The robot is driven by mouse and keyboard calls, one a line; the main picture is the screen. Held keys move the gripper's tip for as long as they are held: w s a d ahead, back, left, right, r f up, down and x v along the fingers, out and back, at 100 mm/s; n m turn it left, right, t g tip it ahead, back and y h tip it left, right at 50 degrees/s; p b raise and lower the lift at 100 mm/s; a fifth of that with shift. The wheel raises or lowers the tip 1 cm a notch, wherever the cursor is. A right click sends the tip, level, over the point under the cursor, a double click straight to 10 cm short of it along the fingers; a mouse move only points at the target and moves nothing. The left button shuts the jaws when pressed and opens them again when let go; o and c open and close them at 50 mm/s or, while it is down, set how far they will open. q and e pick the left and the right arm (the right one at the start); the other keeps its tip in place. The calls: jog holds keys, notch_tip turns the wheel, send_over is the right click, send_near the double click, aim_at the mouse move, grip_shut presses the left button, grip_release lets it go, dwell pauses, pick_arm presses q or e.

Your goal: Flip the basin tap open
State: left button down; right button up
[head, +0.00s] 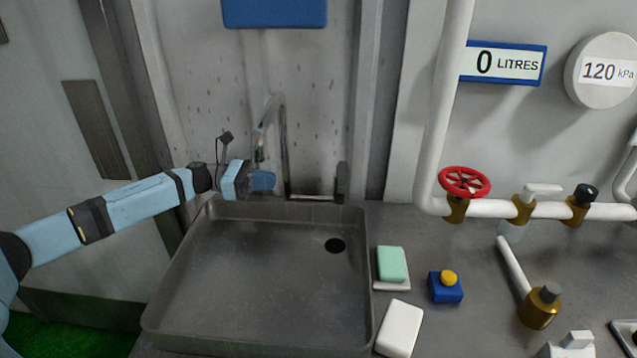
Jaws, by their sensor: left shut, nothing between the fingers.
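The basin (250,335) is a wide grey metal sink set in the counter, with a dark drain hole at its right rear. The basin tap (283,135) is a thin metal curved spout standing behind the basin's back rim. My left arm reaches in from the left over the basin's back left corner. My left gripper (259,150) is shut and empty, just left of the tap's upright pipe. It overlaps the tap in the picture, and I cannot tell whether it touches. My right gripper is out of view.
A green soap block (392,264), a white block (399,328) and a blue box with a yellow button (446,288) lie right of the basin. A white pipe carries a red valve wheel (464,182). A display (503,63) reads 0 LITRES; a gauge (602,70) reads 120 kPa.

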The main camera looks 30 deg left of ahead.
pick_arm(q)
jog(key=p, duration=0.3)
send_near(342, 178)
jog(key=f+x, duration=0.1)
jog(key=x, duration=0.4)
jog(key=shift+w+d+f, duration=0.1)
jog(key=shift+w+d, duration=0.1)
jog(key=shift+d, duration=0.6)
jog(key=shift+d, duration=0.1)
